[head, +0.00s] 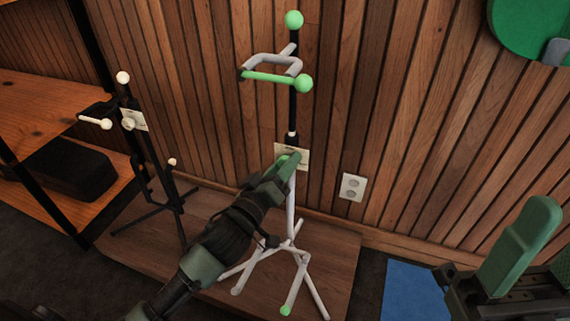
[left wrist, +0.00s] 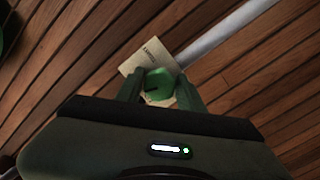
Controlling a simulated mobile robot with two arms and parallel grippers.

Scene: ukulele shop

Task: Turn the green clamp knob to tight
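The green clamp knob (left wrist: 159,84) is on the stand's upright, in front of a cream label card (left wrist: 146,57). In the left wrist view it lies between the two fingers of my left gripper (left wrist: 160,88), with a dark mark on its face. The fingers are spread about the knob's width; whether they press on it I cannot tell. In the head view my left gripper (head: 285,168) reaches the upright at label height and hides most of the knob. The stand (head: 293,205) is pale below and black above. My right gripper (head: 520,245) is at the lower right, away from the stand, partly cut off.
The stand's padded cradle (head: 272,66) and green ball ends are above my left gripper. A second dark stand (head: 158,170) with cream ends is to the left. Both stand on a low wooden platform (head: 335,255) before a slatted wall with a socket (head: 352,187). A blue mat (head: 408,290) lies right.

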